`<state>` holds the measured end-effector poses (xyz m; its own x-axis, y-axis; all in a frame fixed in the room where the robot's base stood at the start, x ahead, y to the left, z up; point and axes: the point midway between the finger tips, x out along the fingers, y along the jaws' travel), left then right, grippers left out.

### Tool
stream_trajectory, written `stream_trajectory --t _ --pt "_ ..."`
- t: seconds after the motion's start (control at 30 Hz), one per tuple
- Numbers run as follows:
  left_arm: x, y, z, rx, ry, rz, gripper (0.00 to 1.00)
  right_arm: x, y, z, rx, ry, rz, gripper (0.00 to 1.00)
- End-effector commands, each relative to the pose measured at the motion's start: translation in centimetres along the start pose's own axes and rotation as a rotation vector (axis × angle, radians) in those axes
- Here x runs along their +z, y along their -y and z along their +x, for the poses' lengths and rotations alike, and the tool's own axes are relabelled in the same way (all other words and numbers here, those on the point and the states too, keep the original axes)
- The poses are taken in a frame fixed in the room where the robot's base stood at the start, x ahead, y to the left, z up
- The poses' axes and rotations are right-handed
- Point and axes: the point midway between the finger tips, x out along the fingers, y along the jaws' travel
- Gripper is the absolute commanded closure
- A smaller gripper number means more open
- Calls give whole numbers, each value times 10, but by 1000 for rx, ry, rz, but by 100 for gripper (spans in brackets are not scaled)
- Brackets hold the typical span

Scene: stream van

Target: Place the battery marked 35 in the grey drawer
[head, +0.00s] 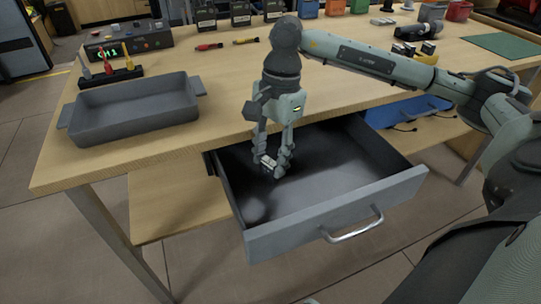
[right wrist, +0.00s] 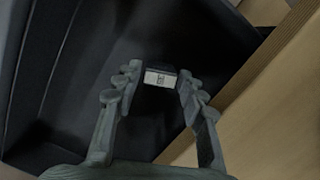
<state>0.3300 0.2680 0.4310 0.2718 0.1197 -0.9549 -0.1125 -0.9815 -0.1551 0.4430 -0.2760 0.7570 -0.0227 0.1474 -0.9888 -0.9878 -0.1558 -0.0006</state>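The grey drawer (head: 340,222) is pulled open under the wooden workbench, with a dark, mostly bare inside. My right gripper (head: 270,164) points down into the drawer near its back left part. The mark on the label is too small to read surely. I cannot tell whether the battery touches the drawer floor. My left gripper is out of view.
A grey tray (head: 135,127) stands on the workbench (head: 225,95) at the left, near a device with a green display (head: 110,50). Screwdrivers, black batteries and coloured bins line the back. The bench's front edge is close behind the gripper. A blue case (head: 405,112) lies under the bench.

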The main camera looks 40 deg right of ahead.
Motion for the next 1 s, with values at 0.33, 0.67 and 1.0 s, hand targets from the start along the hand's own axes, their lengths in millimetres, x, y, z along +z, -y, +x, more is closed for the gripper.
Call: stream_trajectory --t 0.33,0.67,1.0 --pt "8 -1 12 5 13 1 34 0 2 -28 -6 0 0 60" --pt "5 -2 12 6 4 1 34 1 1 -98 -4 0 0 60" --pt "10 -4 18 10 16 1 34 1 0 -124 1 1 -1 60"
